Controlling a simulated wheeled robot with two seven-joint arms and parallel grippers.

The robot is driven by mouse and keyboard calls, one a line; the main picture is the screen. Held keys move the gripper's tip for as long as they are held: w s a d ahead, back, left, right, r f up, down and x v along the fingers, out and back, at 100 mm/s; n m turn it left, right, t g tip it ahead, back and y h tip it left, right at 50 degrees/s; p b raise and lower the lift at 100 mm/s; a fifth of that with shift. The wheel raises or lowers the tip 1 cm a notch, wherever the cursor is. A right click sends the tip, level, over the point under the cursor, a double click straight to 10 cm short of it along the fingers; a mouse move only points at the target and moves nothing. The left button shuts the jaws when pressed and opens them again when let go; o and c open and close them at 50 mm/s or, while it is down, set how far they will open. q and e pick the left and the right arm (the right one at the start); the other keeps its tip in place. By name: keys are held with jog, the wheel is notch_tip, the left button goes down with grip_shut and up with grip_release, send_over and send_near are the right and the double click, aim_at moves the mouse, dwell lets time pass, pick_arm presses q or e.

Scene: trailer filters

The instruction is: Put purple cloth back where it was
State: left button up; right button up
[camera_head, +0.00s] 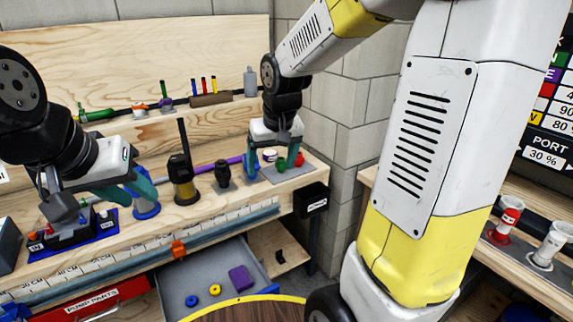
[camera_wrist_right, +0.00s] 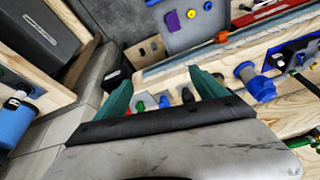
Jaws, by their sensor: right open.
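A flat purple piece, which looks like the cloth (camera_head: 241,278), lies in the open grey drawer (camera_head: 178,274) below the bench. It also shows in the right wrist view (camera_wrist_right: 172,21). My right gripper (camera_head: 273,163) is open above the right end of the bench, well above and behind the drawer. Its two teal fingers (camera_wrist_right: 165,92) are apart, with small green and red parts seen between them. My left gripper (camera_head: 143,188) is at the left of the bench, close to a blue flanged part (camera_head: 146,208). Its finger gap is not clear.
A blue ring (camera_head: 191,301) and a yellow ring (camera_head: 215,290) lie in the drawer. Black and brass parts (camera_head: 183,180) stand mid-bench. A black box (camera_head: 311,199) is fixed at the bench's right end. A round wooden top (camera_head: 245,311) is in front of the drawer.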

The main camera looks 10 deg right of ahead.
jog(key=s+d+r+t, duration=0.1)
jog(key=s+r, duration=0.2)
jog(key=s, duration=0.5)
jog(key=s+d+r+t+y, duration=0.1)
jog(key=s+r, duration=0.3)
jog(key=s, duration=0.4)
jog(key=shift+s+m, duration=0.35)
jog(key=shift+m, duration=0.05)
jog(key=shift+d+r, duration=0.1)
